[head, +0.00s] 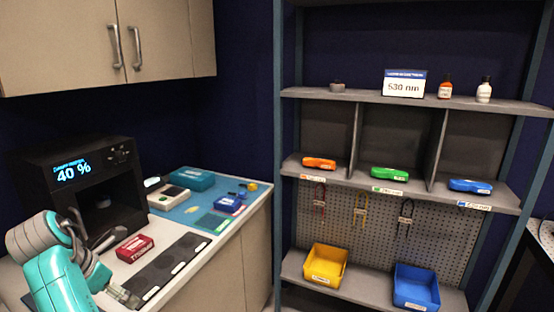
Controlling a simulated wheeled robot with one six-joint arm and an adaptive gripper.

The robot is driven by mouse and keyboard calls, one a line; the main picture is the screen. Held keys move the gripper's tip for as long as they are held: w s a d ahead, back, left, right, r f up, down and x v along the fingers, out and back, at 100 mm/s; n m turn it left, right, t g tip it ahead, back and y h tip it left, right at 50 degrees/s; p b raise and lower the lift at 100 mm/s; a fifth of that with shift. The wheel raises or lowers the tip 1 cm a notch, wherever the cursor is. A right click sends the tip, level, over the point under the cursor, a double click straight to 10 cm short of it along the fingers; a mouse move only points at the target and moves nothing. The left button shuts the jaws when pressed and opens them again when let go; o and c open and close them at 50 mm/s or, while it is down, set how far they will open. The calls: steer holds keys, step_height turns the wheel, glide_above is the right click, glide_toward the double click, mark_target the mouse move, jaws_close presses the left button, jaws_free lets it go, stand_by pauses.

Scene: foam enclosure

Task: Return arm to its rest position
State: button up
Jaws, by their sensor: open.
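My arm shows at the lower left of the head view, with teal and grey links beside the counter. My gripper (124,296) is at the bottom, low over the near end of a dark mat (168,268). It is small and partly hidden by the arm, and looks open with nothing in it. A dark red box (134,248) lies on the counter just beyond the gripper, apart from it.
A black device (75,185) reading 40 % stands behind the arm. A blue mat (205,208) with small items lies farther along the counter. At right, a shelf (415,100) holds colored tools, a yellow bin (326,265) and a blue bin (416,288).

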steer(key=w+d+f+m+t, duration=0.1)
steer(key=d+f+m, duration=0.1)
steer(key=d+f, duration=0.45)
steer(key=w+d+f+m+y, duration=0.1)
steer(key=d+f, duration=0.2)
steer(key=f, duration=0.7)
steer(key=w+d+f+m+t, duration=0.1)
steer(key=d+f+m, duration=0.1)
steer(key=d+f, duration=0.45)
steer(key=s+d+f+m+t+y, duration=0.1)
steer(key=s+d+f+m, duration=0.35)
steer(key=d+f, duration=0.4)
steer(key=s+d+f+m+t+y, duration=0.1)
steer(key=s+d+f+m, duration=0.2)
steer(key=s+d+f, duration=0.45)
steer(key=s+d+r+m+t, duration=0.3)
steer(key=s+d+m, duration=0.6)
steer(key=s+d, duration=0.85)
steer(key=s+d+r+m+t, duration=0.1)
steer(key=s+d+r+m, duration=0.1)
steer(key=s+r+m, duration=0.3)
steer(key=s+d+r+m+t+h, duration=0.1)
steer(key=s+r+m, duration=0.3)
steer(key=s+r, duration=0.9)
step_height(320, 180, up, 2)
steer(key=shift+d+r+m+t, duration=0.2)
steer(key=shift+d+m+t, duration=0.15)
steer(key=shift+d+t, duration=0.45)
